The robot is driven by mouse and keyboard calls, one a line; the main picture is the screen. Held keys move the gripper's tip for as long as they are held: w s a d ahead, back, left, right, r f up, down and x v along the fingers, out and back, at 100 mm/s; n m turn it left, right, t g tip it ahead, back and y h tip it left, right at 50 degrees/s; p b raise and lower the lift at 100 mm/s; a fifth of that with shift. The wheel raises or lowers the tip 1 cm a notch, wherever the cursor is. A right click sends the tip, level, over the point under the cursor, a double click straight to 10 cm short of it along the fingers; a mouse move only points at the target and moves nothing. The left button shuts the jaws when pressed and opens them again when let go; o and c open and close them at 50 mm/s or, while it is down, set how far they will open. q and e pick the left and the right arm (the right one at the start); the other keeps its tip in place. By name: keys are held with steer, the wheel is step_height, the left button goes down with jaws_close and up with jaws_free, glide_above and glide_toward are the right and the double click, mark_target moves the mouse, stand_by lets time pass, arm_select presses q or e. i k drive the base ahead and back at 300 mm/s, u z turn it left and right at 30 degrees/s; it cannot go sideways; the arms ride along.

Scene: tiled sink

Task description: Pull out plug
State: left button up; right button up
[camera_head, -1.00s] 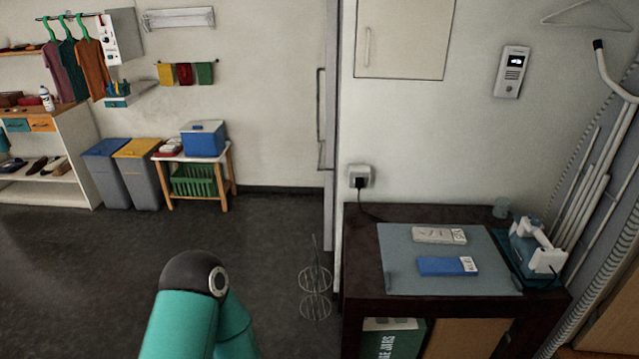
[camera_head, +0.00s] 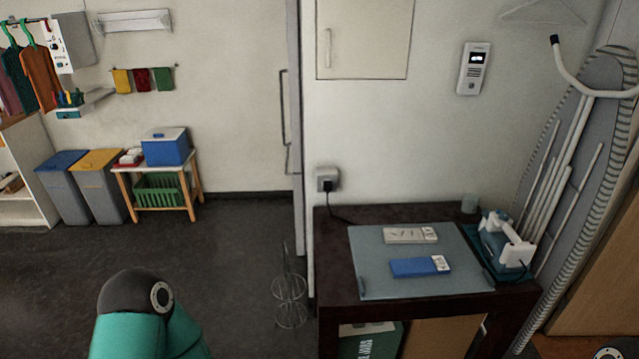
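A black plug (camera_head: 328,184) sits in a white wall socket (camera_head: 323,172), just above the back left corner of the dark table. Its black cord (camera_head: 343,217) hangs down from it onto the tabletop. Where the cord ends is hard to make out. A teal and black link of my arm shows at the bottom left, well away from the socket. Neither gripper is in view.
The dark table (camera_head: 335,290) carries a grey-blue mat (camera_head: 440,285) with a white box (camera_head: 405,236) and a blue box (camera_head: 418,267). A teal and white iron-like appliance (camera_head: 508,243) stands at its right. An ironing board (camera_head: 600,150) leans at the right. A wire rack (camera_head: 289,288) stands left of the table.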

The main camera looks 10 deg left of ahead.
mark_target(326, 185)
steer(key=i, duration=0.85)
steer(key=z, duration=0.05)
